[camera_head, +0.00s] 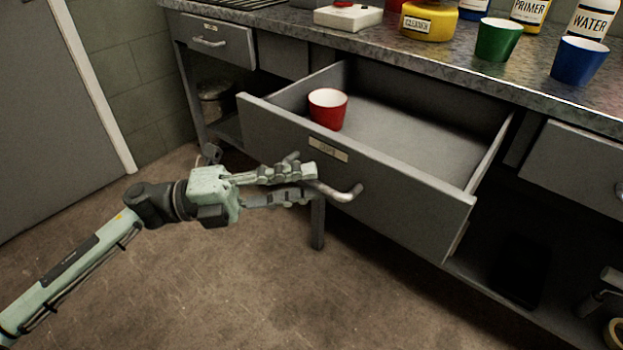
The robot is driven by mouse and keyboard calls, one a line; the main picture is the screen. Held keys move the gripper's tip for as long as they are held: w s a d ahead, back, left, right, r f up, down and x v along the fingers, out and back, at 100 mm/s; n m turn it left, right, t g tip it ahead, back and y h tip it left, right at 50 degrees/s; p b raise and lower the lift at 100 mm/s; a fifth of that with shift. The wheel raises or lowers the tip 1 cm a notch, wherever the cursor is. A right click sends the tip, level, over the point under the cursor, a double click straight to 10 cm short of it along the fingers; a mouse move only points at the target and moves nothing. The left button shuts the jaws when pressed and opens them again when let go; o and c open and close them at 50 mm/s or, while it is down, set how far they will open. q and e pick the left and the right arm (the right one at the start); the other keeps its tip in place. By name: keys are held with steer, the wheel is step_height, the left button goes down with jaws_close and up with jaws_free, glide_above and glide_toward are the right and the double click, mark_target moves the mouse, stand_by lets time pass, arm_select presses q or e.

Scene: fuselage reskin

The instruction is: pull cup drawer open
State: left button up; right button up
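The cup drawer (400,205) is a grey drawer under the workbench, and it stands pulled well out. A small label (328,149) is on its front, too small to read surely. A red cup (327,109) stands upright inside at the drawer's left end; the rest of the drawer floor looks empty. My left gripper (314,185) is at the drawer's metal handle (345,193). Its two fingers lie on either side of the handle bar and look closed on it. The fingers hide the handle's left part. My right gripper is not in view.
On the worktop (440,61) stand a green cup (498,39), a blue cup (578,60), a yellow cleaner can (430,22) and several bottles. A shut drawer (218,40) is at left, another (580,168) at right. The floor (220,290) in front is clear.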

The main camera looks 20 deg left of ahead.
arm_select(q)
steer(key=v, duration=1)
steer(key=shift+w, duration=0.1)
